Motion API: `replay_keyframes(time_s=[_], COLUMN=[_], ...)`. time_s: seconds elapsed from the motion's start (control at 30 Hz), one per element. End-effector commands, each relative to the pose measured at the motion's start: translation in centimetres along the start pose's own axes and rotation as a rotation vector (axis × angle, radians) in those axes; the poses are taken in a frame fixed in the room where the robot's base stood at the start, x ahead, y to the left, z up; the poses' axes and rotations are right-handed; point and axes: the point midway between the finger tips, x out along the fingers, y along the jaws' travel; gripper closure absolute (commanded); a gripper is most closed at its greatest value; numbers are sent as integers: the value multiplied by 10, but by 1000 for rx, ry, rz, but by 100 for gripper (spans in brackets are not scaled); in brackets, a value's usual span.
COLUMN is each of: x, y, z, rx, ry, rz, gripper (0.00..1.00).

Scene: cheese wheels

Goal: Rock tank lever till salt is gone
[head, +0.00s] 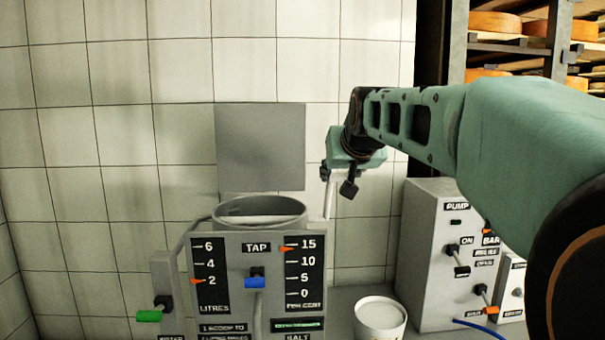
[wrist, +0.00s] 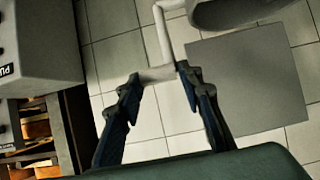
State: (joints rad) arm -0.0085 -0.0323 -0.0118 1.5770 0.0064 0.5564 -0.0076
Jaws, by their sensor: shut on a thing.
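The grey tank (head: 259,207) stands against the tiled wall behind a gauge panel (head: 222,247). A white lever (head: 329,201) rises at its right side, and its crossbar handle (wrist: 157,75) shows in the wrist view. My gripper (head: 338,178) is shut on the handle, with one finger at each end in the wrist view (wrist: 158,90). On the panel the litres pointer (head: 198,281) is at 2 and the per cent pointer (head: 287,249) is just under 15. Something pale shows inside the rim; I cannot tell whether salt lies there.
A white tub (head: 380,318) with pale contents stands right of the panel. A grey pump box (head: 437,250) with switches is further right. A blue tap handle (head: 255,283) and a green handle (head: 150,316) stick out in front. Cheese shelves (head: 500,46) are at back right.

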Motion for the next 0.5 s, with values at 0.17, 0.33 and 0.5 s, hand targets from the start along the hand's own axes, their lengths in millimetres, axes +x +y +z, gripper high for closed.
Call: replay_keyframes(time_s=[0.17, 0.33, 0.5], x=[4, 4, 2], y=[6, 4, 2], z=[12, 9, 7], rx=[0, 0, 0], ry=[-28, -23, -18], rz=[9, 6, 3], gripper=[60, 51, 51])
